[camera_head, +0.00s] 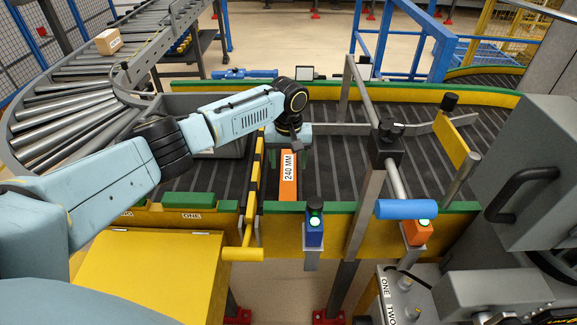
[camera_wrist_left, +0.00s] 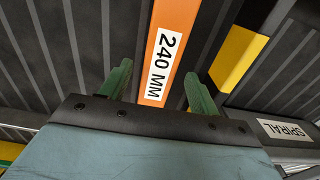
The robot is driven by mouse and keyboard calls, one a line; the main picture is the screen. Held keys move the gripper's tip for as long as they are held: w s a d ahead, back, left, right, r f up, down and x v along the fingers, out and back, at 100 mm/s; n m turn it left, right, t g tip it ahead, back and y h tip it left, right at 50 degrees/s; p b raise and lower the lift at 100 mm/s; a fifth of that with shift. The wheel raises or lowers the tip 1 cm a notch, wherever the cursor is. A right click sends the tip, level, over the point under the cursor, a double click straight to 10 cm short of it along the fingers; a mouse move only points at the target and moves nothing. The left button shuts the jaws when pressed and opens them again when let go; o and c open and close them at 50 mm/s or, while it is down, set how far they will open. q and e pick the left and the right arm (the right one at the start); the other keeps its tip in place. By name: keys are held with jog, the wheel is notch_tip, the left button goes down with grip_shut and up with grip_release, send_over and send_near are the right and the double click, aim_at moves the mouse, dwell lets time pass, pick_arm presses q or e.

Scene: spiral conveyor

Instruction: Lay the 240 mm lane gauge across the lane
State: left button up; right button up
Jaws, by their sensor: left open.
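The orange lane gauge (camera_head: 289,185) bears a white "240 MM" label. In the head view it lies on the dark ribbed lane (camera_head: 330,170), its near end close to the green-topped front edge. My left gripper (camera_head: 289,160) is above the gauge's far part and hides its far end. In the left wrist view the gripper's green fingers (camera_wrist_left: 157,72) stand open on either side of the gauge (camera_wrist_left: 168,50), with gaps visible beside it. I cannot tell how far the fingertips reach down. My right gripper is not in view.
A yellow-and-black striped bar (camera_head: 249,190) stands just left of the gauge. A grey post (camera_head: 366,205) and rail with a blue handle (camera_head: 407,209) are at right. A blue button box (camera_head: 315,228) stands in front. A carton (camera_head: 108,41) sits on the roller conveyor.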

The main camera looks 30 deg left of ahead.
aim_at(288, 167)
pick_arm(q)
notch_tip(288, 167, up, 9)
jog(key=shift+p, duration=0.35)
